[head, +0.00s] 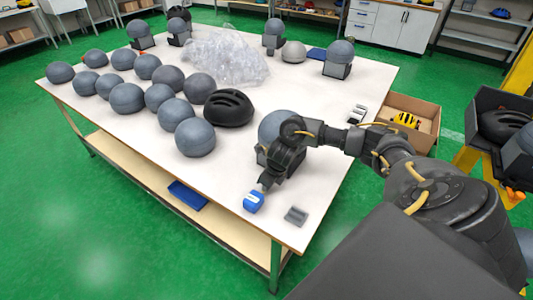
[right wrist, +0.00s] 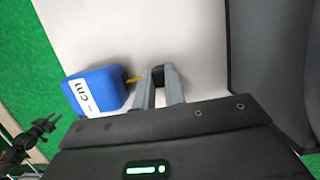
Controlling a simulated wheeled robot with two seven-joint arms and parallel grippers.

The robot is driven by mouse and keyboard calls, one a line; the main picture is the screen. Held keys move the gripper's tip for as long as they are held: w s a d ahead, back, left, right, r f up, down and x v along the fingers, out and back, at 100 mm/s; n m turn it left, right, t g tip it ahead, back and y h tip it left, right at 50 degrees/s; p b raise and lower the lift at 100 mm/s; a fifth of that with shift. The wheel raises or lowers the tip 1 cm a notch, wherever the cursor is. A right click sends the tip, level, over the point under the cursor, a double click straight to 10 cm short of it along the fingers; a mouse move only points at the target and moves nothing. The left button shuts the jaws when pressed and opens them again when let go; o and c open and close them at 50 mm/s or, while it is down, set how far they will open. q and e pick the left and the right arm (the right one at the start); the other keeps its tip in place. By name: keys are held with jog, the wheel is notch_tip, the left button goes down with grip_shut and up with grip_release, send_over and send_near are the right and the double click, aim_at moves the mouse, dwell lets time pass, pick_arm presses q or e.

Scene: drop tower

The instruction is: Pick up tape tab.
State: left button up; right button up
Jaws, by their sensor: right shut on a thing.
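A blue tape measure (head: 253,203) with a white label lies near the front edge of the white table. It also shows in the right wrist view (right wrist: 97,92), its label marked "cm". A small yellow tape tab (right wrist: 134,79) sticks out from its side toward my fingers. My right gripper (head: 264,186) reaches down beside the tape measure. In the right wrist view its fingertips (right wrist: 159,74) are close together at the end of the tab, shut on it. The part of the tab between the fingers is hidden. My left gripper is out of view.
A small grey block (head: 296,215) lies right of the tape measure. A grey ball-shaped headform (head: 277,125) stands just behind my right gripper. A black helmet (head: 229,108) and several grey domes fill the table's left and middle. The front table corner is mostly clear.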

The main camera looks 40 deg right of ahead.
jog(key=shift+r+b, duration=0.3)
jog(key=shift+r, duration=0.35)
jog(key=s+a+r+p, duration=0.3)
jog(key=s+a+r, duration=0.3)
jog(key=s+r, duration=0.5)
jog(key=shift+s+a+r+p, duration=0.2)
jog(key=shift+s+r+p, duration=0.15)
jog(key=shift+s, duration=0.45)
